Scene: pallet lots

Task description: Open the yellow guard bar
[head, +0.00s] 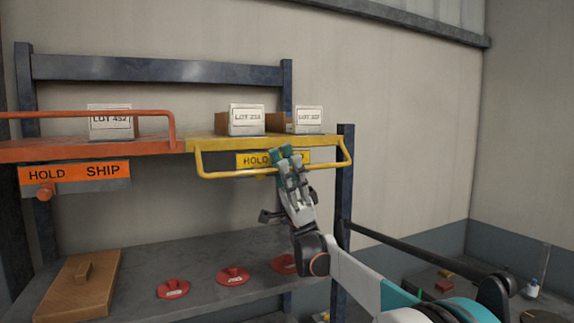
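The yellow guard bar (232,174) runs along the front of the yellow shelf (215,144) on the right. Its long rail hangs below the shelf edge, with its ends rising to the shelf at both sides. My gripper (282,153) is in front of the right half of the bar, fingers pointing up, its teal tips over the yellow sign (247,160). The fingers cover part of the rail and sign. I cannot tell whether they touch the bar or how far apart they are.
Boxes stand on the yellow shelf, labelled lot boxes (246,120) and (308,118). An orange guard bar (70,114) stands raised on the orange shelf (90,149) at left. Below, a lower shelf (215,260) holds a wooden lid (75,290) and several red discs (232,275). A dark post (345,190) stands right of my gripper.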

